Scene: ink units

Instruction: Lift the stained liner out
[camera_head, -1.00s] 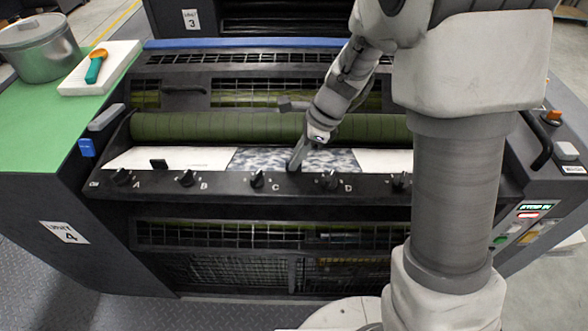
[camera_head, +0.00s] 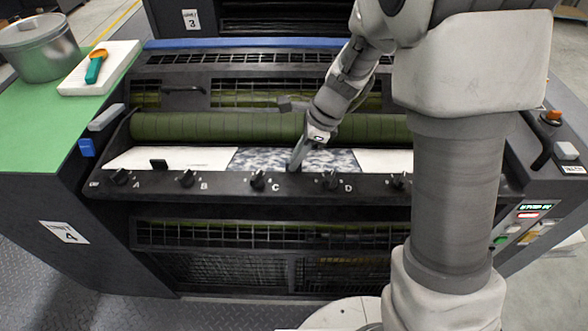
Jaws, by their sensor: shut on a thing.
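The stained liner (camera_head: 335,158) is a mottled dark blue-grey and white sheet lying in the tray between the green roller and the front rail, right of centre. My gripper (camera_head: 294,165) reaches down over its front part, near the rail above the C knob. It is shut on the liner; the fingertips are small and the exact grip is partly hidden by the rail. White liners lie to the left (camera_head: 205,158) and to the right (camera_head: 385,160) of the stained one.
The dark green roller (camera_head: 200,126) runs just behind the tray. The front rail (camera_head: 220,186) carries several black knobs. A green-topped side table (camera_head: 45,128) at left holds a metal pot (camera_head: 38,50) and a white block (camera_head: 75,85) with an orange-and-teal scoop (camera_head: 96,66).

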